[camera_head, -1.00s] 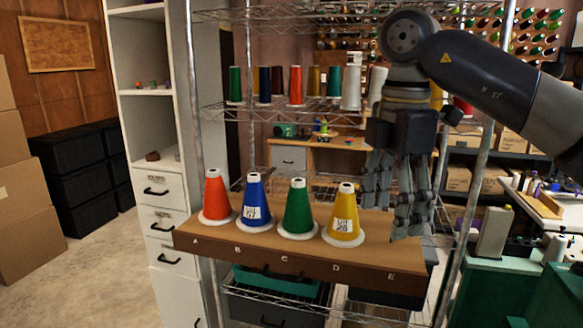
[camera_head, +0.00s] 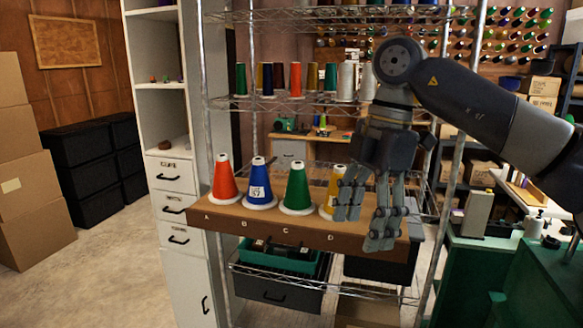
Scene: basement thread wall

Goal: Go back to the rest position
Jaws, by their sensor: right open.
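My right gripper (camera_head: 366,222) comes in from the right and points down in front of the right end of the wooden shelf board (camera_head: 270,232). Its fingers are apart with nothing between them. It covers part of the yellow cone (camera_head: 327,206) and the E mark. The red cone (camera_head: 224,181), blue cone (camera_head: 258,186) and green cone (camera_head: 297,190) stand upright on the board at A, B and C. The yellow cone stands at D. My left gripper is not in view.
A wire rack holds a row of thread spools (camera_head: 295,80) above the board. A green bin (camera_head: 280,256) and black drawer box (camera_head: 276,290) sit below. A white drawer cabinet (camera_head: 172,205) stands left. Green furniture (camera_head: 480,262) stands right.

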